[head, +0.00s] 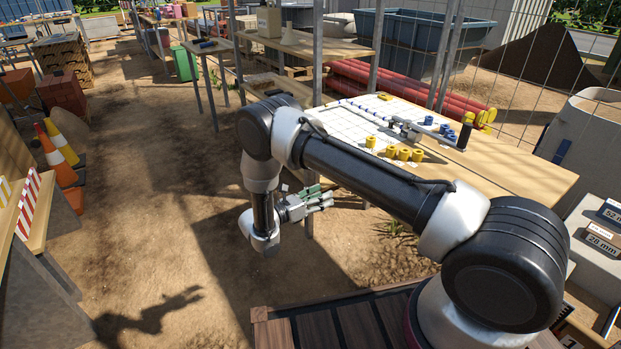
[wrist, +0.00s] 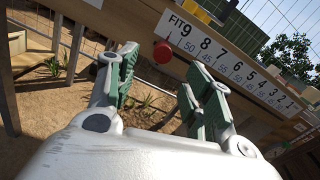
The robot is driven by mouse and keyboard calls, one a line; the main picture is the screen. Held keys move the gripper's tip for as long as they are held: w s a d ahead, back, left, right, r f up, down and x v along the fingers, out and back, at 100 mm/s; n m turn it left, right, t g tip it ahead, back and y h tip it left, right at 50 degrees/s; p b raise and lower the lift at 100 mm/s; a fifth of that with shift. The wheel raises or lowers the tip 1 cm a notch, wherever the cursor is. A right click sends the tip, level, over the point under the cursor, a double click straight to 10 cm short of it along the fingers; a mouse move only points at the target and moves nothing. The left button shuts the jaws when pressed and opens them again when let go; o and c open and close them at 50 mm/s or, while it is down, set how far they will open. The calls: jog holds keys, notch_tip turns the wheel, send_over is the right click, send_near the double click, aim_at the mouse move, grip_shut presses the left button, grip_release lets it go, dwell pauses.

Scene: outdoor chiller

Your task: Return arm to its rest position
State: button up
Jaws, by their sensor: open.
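My gripper (head: 318,199) hangs at the end of my bent arm, in front of the wooden workbench and below its top, in the head view. In the wrist view its two green-padded fingers (wrist: 155,90) stand apart with nothing between them. The gripper appears apart from the bench. Part of the bench is hidden behind my arm in the head view.
The workbench (head: 510,172) carries a white gridded sheet, yellow and blue fittings (head: 404,154) and a long bar tool. A wire fence and red pipes (head: 350,75) stand behind. Labelled boxes (head: 603,240) are at the right. Orange cones (head: 55,160) stand left. Open dirt ground lies between.

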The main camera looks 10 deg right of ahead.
jog(key=s+d+m+g+y, duration=0.1)
jog(key=s+d+m+g, duration=0.55)
jog(key=s, duration=0.35)
jog(key=s+d+r+m+t+y, duration=0.1)
jog(key=s+d+r+m+y, duration=0.2)
jog(key=r, duration=1)
jog(key=s+d+r+m+t+y, duration=0.1)
jog(key=s+d+r+m+y, duration=0.3)
jog(key=s+r, duration=0.9)
jog(key=s+d+r+m+t+y, duration=0.2)
jog(key=s+d+r+m+y, duration=0.1)
jog(key=s+r+m+y, duration=0.5)
notch_tip(320, 180, up, 6)
jog(key=s+m, duration=0.1)
jog(key=m, duration=0.2)
jog(key=shift+d+y, duration=0.2)
jog(key=shift+y, duration=0.1)
jog(key=shift+m, duration=0.25)
